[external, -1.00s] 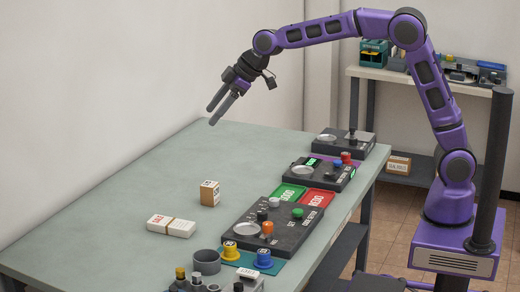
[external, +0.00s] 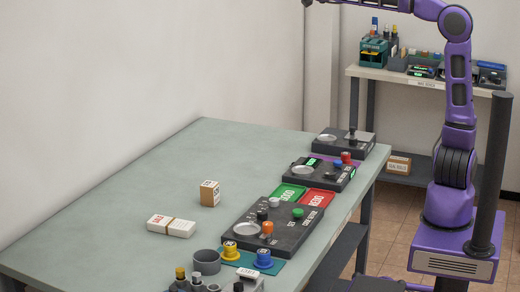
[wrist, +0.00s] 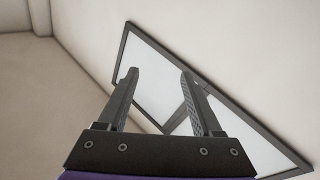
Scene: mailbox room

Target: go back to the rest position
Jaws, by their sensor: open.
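My gripper (wrist: 157,75) shows in the wrist view with its two dark fingers apart and nothing between them. Behind the fingers are a pale wall and a dark-framed panel (wrist: 150,60). In the external view my purple arm is raised high at the right, and only a small dark part of its end shows at the top edge; the fingers are out of that frame. The arm is well above the green-grey table (external: 130,190) and touches nothing there.
The table bears a tan block (external: 209,194), a white block (external: 171,226), a grey cup (external: 206,262), dark devices (external: 275,235), and green (external: 287,193) and red (external: 317,199) trays. A shelf (external: 410,80) with several items stands at the back right. The table's left part is clear.

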